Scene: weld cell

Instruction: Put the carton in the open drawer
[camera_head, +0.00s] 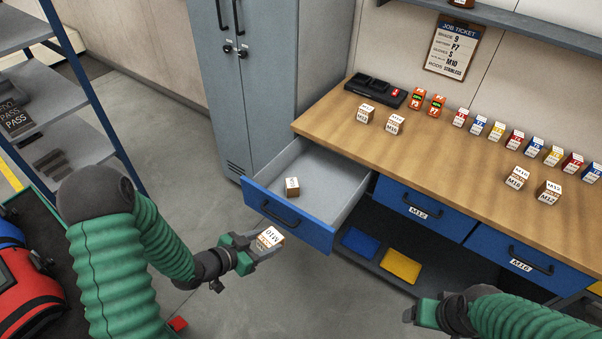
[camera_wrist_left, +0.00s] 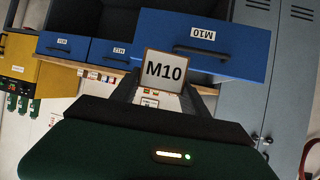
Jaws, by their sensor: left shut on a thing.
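My left gripper (camera_head: 262,245) is shut on a white-topped carton (camera_head: 270,237) marked M10, in front of the open drawer. In the left wrist view the carton (camera_wrist_left: 165,70) shows its M10 label between the fingers. The open blue-fronted drawer (camera_head: 345,178) is pulled out at the left end of the bench, with one small carton (camera_head: 292,186) inside. In the left wrist view its front (camera_wrist_left: 235,42) bears a label that reads M10 upside down. My right gripper (camera_head: 412,314) is at the lower right, away from the drawer; its jaw opening is unclear.
Shut blue drawers (camera_head: 424,209) sit right of the open one. Several cartons (camera_head: 366,113) and coloured boxes stand on the wooden bench top (camera_head: 440,150). Blue and yellow trays (camera_head: 400,267) lie on the shelf below. A grey cabinet (camera_head: 245,80) stands behind the drawer.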

